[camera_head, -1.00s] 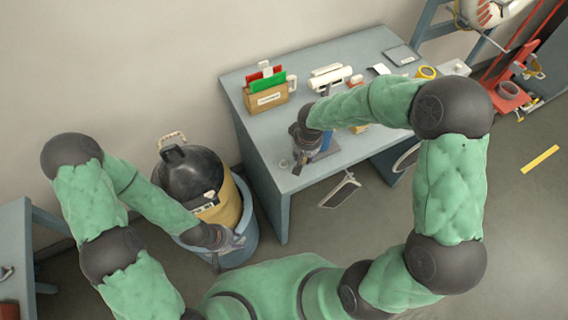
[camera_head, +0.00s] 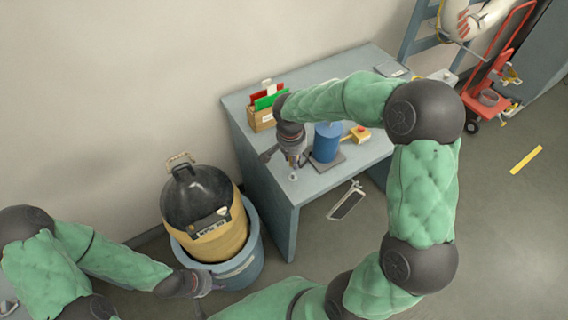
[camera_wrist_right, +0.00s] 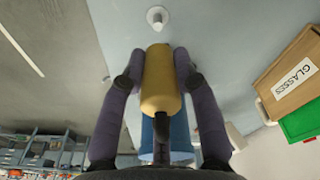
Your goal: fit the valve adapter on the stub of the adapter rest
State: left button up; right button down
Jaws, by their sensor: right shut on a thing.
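The valve adapter (camera_wrist_right: 160,80), which I take to be the yellow cylinder with a dark part at its near end, is between the fingers of my right gripper (camera_wrist_right: 158,72). The gripper is shut on it. In the head view my right gripper (camera_head: 294,161) hangs over the table's front left corner; the adapter is hard to make out there. A small white stub on a round base, probably the adapter rest (camera_wrist_right: 157,17), stands beyond the adapter's far end, apart from it; it also shows in the head view (camera_head: 293,177). My left gripper (camera_head: 206,284) is low beside the blue tub, its jaws unclear.
A blue cylinder (camera_head: 327,141) stands on a plate right of my right gripper. A yellow block with a red button (camera_head: 357,133) lies behind it. A box labelled glasses (camera_wrist_right: 294,77) stands at the back left. A yellow cask stands in a blue tub (camera_head: 245,269) left of the table (camera_head: 335,178).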

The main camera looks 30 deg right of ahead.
aim_at(293, 173)
jog(key=shift+d, duration=0.1)
dwell(0.3)
jog(key=shift+w, duration=0.1)
jog(key=shift+f+b, duration=2.25)
jog(key=shift+f, duration=0.15)
jog(key=shift+b, duration=0.3)
jog(key=shift+f+b, duration=1.5)
jog(key=shift+f, duration=0.2)
jog(key=c, duration=0.8)
grip_release()
jog(key=shift+r, duration=0.1)
jog(key=shift+c, duration=0.2)
